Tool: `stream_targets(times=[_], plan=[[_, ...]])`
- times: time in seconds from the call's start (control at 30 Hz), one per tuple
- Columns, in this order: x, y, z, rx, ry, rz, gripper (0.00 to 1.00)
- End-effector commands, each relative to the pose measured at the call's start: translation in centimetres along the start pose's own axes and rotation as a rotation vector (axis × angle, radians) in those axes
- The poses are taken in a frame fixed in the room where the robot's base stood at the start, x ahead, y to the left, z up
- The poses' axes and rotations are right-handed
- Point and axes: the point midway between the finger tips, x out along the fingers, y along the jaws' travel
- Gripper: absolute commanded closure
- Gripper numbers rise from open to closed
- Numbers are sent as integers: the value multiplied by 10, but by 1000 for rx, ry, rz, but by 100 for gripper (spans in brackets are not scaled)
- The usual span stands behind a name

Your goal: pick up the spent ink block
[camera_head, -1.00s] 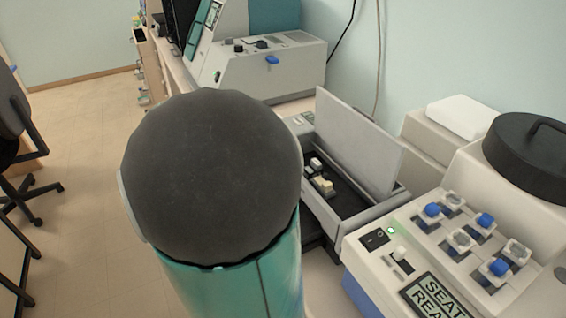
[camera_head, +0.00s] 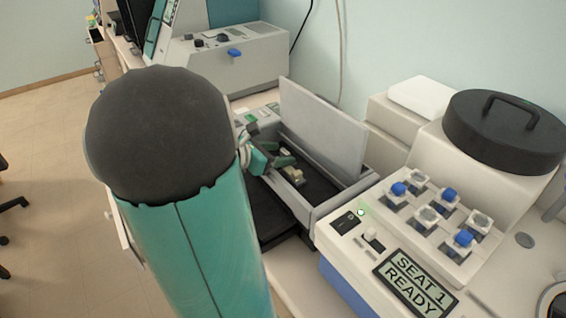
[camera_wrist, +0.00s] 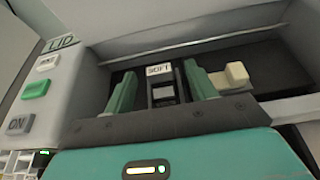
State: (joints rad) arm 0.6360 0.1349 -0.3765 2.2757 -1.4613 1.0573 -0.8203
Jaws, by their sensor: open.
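My gripper (camera_head: 280,158) is open at the mouth of the open grey device (camera_head: 345,200), reaching over its dark tray. In the wrist view, its two green fingers stand apart (camera_wrist: 160,78). Between them shows a dark slot with a white label (camera_wrist: 159,69), which seems to read SOFT, and a small grey patch. A cream block (camera_wrist: 237,74) sits outside the right finger, very close to it; I cannot tell whether they touch. It also shows in the head view (camera_head: 296,176). I cannot tell which block is the spent one.
The device's raised lid (camera_head: 322,130) stands behind the tray. A panel left of the tray carries a green button (camera_wrist: 36,90) and an ON button (camera_wrist: 18,124). At right, a white machine with blue-topped pegs has a display (camera_head: 415,283) reading SEAT 1 READY.

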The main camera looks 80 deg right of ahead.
Motion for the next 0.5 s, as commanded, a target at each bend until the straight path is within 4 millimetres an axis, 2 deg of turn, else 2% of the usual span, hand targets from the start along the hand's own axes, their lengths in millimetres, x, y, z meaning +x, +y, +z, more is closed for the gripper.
stream_targets(times=[0.27,0.5], plan=[[4,0,0,0,-1,1,44],[4,0,0,0,0,1,91]])
